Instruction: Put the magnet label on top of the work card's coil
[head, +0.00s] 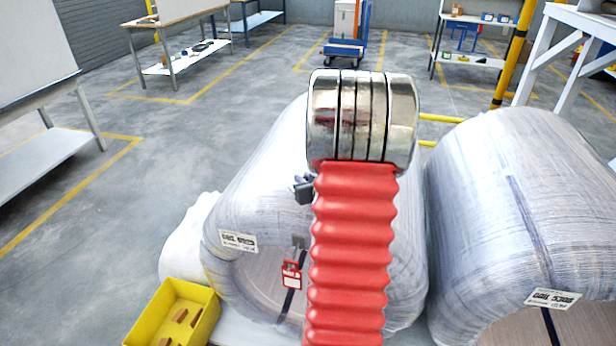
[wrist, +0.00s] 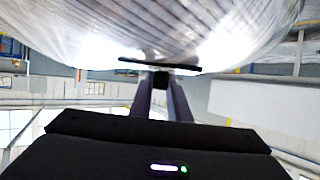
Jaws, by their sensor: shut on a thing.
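Two wrapped coils show in the head view. The middle coil (head: 256,170) stands behind my arm and has a printed tag (head: 238,241), whose number I cannot read surely. The right coil (head: 515,200) has a tag that seems to read COIL 5302 (head: 552,298). A thin dark flat piece, seen edge-on in the wrist view, appears to be the magnet label (wrist: 130,60). My gripper (wrist: 161,82) is shut on it, close to a coil's wrapped surface (wrist: 170,25); I cannot tell whether they touch. My arm hides most of the gripper in the head view. I see no readable work card.
A yellow bin (head: 205,304) with brown pieces stands at the front left. A red padlock-like tag (head: 291,275) hangs at the middle coil's bore. Workbenches, a blue trolley (head: 345,48) and yellow posts stand behind.

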